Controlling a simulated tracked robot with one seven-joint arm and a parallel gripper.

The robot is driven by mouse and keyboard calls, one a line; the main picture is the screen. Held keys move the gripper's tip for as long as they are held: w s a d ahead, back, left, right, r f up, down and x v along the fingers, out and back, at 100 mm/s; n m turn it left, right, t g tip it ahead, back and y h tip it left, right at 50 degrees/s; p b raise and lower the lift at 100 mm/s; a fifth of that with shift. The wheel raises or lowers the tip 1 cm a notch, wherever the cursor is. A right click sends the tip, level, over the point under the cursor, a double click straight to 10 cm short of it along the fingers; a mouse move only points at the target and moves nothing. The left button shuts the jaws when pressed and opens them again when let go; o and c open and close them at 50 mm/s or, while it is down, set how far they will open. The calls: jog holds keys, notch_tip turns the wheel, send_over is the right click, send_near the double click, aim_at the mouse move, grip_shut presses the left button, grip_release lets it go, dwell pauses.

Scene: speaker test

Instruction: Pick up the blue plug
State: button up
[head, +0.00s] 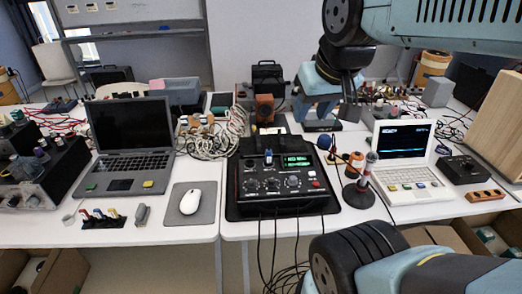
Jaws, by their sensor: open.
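A small blue plug (268,157) stands upright on the top of a black control box (240,205) in the middle of the tables. The box has knobs and a green lit display. My gripper (322,118) hangs behind and to the right of the box, at the end of my arm coming from the top right. It is open and apart from the plug. Its fingertips are small in the picture, and I cannot make out anything held between them.
A dark laptop (130,130), a white mouse (190,202) and a small rack of coloured pieces (102,222) are on the left. A blue ball-tipped piece (324,142), two upright orange-and-dark pieces (370,162) and a white laptop (408,165) are on the right. Cables hang in front.

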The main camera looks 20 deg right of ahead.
jog(key=shift+o, duration=1.1)
jog(key=shift+w, duration=0.25)
jog(key=m+g, duration=0.2)
jog(key=g, duration=0.2)
send_over(269, 150)
jog(key=s, duration=0.2)
notch_tip(269, 150, down, 18)
jog(key=f, duration=0.2)
jog(key=w+f, duration=0.1)
jog(key=f, duration=0.4)
jog(key=shift+w+d+f, duration=0.2)
jog(key=shift+f, duration=0.2)
jog(key=shift+w+a+f, duration=0.1)
jog(key=shift+w+f, duration=0.05)
jog(key=shift+f, duration=0.7)
jog(key=shift+w+a+f, duration=0.1)
jog(key=shift+w+f, duration=0.05)
jog(key=shift+f, duration=0.75)
jog(key=shift+w+a+f, duration=0.1)
jog(key=shift+w+f, duration=0.05)
jog(key=shift+f, duration=0.7)
grip_shut()
